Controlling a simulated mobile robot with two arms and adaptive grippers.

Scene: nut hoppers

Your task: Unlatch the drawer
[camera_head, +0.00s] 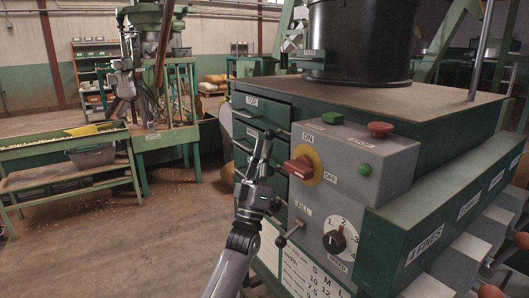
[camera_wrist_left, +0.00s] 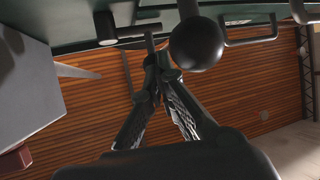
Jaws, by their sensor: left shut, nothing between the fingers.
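A green drawer front (camera_head: 268,106) labelled TOP is on the left side of the machine, with a bar handle (camera_head: 243,114) on it. More drawer fronts with handles lie below it, partly hidden by my left arm. My left gripper (camera_head: 264,143) is shut and empty in front of these drawers, just left of the control box. A black ball knob (camera_wrist_left: 196,43) is very close to the shut fingertips (camera_wrist_left: 160,68) in the left wrist view. I cannot tell whether they touch. Which part is the latch is not clear. My right gripper is not in view.
The grey control box (camera_head: 385,160) has a red rotary switch (camera_head: 301,167), buttons and a speed dial (camera_head: 335,242). A FILL lever (camera_head: 293,232) with ball ends juts out below. A black drum (camera_head: 360,40) stands on top. Open floor lies left, before a green trough (camera_head: 65,150).

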